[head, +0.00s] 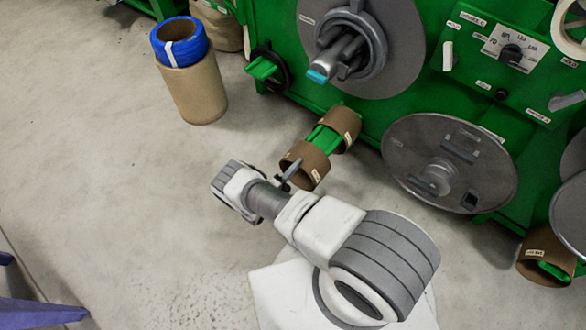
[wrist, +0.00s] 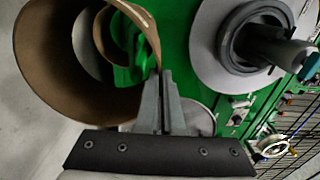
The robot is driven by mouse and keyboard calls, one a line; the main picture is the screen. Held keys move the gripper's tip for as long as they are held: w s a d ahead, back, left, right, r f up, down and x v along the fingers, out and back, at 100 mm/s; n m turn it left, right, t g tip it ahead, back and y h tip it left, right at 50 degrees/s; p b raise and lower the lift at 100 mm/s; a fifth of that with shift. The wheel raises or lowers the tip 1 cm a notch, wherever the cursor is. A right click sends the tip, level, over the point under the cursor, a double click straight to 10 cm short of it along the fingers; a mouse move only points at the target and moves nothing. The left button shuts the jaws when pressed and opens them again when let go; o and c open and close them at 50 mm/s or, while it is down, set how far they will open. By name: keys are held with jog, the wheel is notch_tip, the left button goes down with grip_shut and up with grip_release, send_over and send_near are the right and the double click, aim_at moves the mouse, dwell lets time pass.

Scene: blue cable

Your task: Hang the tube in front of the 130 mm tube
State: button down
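Two brown cardboard tubes are in line at a green peg (head: 325,138) low on the green machine. The rear tube (head: 345,120) hangs around the peg by the machine; its small label is unreadable. The front tube (head: 316,157) is nearer me, its open end facing front-left. I cannot tell how far the peg reaches into it. My gripper (head: 290,173) is at the front tube's near rim. In the wrist view the front tube (wrist: 35,60) is large at left, and my gripper's fingers (wrist: 166,75) are close together at its wall, apparently pinching it.
A tall brown tube with a blue roll on top (head: 180,45) stands on the floor at left. Grey discs (head: 405,155) stick out from the machine at right. Another brown tube (head: 540,250) is at lower right.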

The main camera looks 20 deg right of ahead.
aim_at(308, 152)
jog(key=shift+x, duration=3.55)
jog(key=shift+w+d, duration=0.4)
jog(key=shift+d, duration=0.2)
jog(key=c, duration=1)
grip_release()
jog(key=shift+o, duration=0.4)
jog(key=o, duration=0.5)
jog(key=shift+s+a, duration=0.4)
jog(key=shift+a, duration=0.15)
